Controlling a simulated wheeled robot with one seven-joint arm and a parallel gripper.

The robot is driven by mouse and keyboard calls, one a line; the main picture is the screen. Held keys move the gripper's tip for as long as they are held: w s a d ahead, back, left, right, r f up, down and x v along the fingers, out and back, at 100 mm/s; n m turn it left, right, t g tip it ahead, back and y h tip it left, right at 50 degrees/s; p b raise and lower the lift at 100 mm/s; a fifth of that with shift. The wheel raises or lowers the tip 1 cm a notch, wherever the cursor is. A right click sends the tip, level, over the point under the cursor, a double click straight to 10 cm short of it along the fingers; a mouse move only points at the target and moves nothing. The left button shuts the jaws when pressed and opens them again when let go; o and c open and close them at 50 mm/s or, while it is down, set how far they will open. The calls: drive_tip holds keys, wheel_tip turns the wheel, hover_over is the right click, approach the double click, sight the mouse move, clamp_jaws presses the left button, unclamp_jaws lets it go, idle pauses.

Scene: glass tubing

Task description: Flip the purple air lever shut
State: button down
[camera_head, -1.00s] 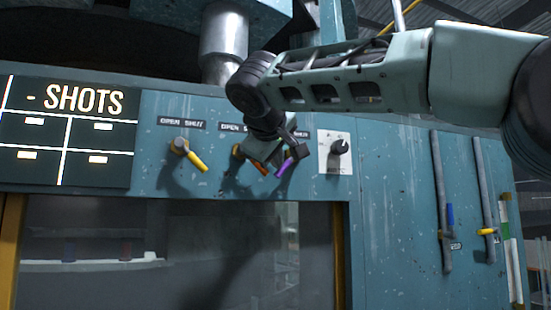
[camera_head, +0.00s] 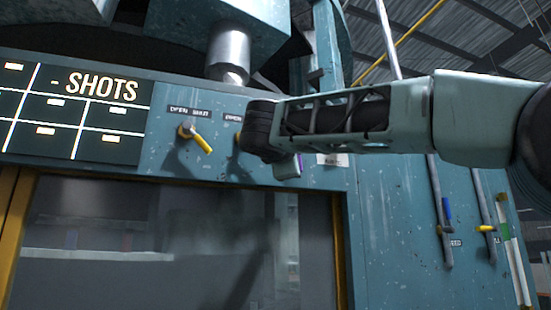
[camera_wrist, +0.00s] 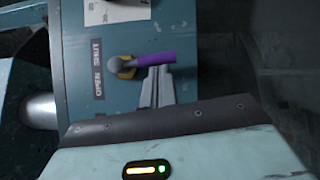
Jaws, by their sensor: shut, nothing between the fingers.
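The purple air lever (camera_wrist: 155,59) shows in the wrist view, with its grey and yellow pivot (camera_wrist: 124,66) beside an OPEN SHUT label (camera_wrist: 97,68). The lever points right there, tilted slightly up, away from the label. My gripper (camera_wrist: 158,70) is shut and empty, its fingertips right at the lever's lower side in that view; they look to be touching it, but contact is not certain. In the head view my wrist hides most of the lever; only a small purple strip (camera_head: 300,162) shows below it.
A yellow lever (camera_head: 202,142) is on the panel to the left, beside the SHOTS display (camera_head: 100,105). A paper dial plate (camera_wrist: 116,11) lies beyond the purple lever in the wrist view. Two pipes with blue (camera_head: 447,209) and yellow (camera_head: 486,228) handles stand at right.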

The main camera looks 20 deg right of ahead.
drive_tip(key=d+n+t+b, duration=0.1)
drive_tip(key=n+b, duration=0.1)
drive_tip(key=d+n+t+b, duration=0.1)
drive_tip(key=n+b, duration=0.1)
drive_tip(key=b, duration=0.1)
drive_tip(key=d+n+t+b, duration=0.1)
drive_tip(key=d+n+b, duration=0.1)
drive_tip(key=shift+f+n+t+b, duration=0.2)
drive_tip(key=shift+n+t+b, duration=0.15)
drive_tip(key=shift+n+t, duration=0.05)
drive_tip(key=shift+d+r, duration=0.1)
drive_tip(key=shift+d, duration=0.05)
idle(0.3)
